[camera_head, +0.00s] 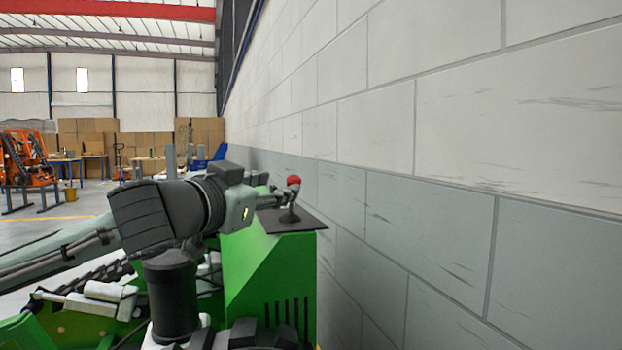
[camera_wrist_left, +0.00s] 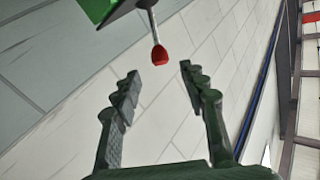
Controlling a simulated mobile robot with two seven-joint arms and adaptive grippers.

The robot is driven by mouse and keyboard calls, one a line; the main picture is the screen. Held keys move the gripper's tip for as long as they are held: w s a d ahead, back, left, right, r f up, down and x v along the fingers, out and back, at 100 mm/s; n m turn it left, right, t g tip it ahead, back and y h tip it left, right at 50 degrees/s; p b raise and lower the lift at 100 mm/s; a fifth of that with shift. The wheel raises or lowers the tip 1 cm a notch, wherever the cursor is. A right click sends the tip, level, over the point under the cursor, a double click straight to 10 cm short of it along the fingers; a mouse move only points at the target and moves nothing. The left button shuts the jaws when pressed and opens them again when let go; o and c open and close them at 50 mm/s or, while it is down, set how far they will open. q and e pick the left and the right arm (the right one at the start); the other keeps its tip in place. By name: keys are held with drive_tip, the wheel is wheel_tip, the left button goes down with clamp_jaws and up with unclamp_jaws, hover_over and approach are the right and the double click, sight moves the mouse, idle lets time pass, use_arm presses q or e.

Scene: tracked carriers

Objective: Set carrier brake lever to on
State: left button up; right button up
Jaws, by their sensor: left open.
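The brake lever is a thin stem with a red knob (camera_head: 293,180), standing on the dark top plate (camera_head: 306,222) of the green carrier (camera_head: 262,272). My left gripper (camera_head: 281,196) is close beside the lever in the head view and partly overlaps it. In the left wrist view the red knob (camera_wrist_left: 159,55) and its grey stem (camera_wrist_left: 152,22) show just beyond the gap between the open fingertips (camera_wrist_left: 160,69). The fingers are apart and nothing is between them. Contact with the lever does not show. My right gripper is not in view.
A block wall (camera_head: 420,180) runs close along the right side of the carrier. My own left arm covers much of the carrier's left side. An orange machine (camera_head: 27,160) and cardboard boxes (camera_head: 90,135) stand far back.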

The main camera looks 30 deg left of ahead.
sight(290, 180)
use_arm(q)
drive_tip(key=shift+w+a+r, duration=0.1)
drive_tip(key=shift+w, duration=0.65)
drive_tip(key=shift+w+a, duration=0.2)
drive_tip(key=shift+w, duration=1.3)
drive_tip(key=shift+w+a, duration=0.15)
drive_tip(key=shift+w, duration=1.35)
clamp_jaws()
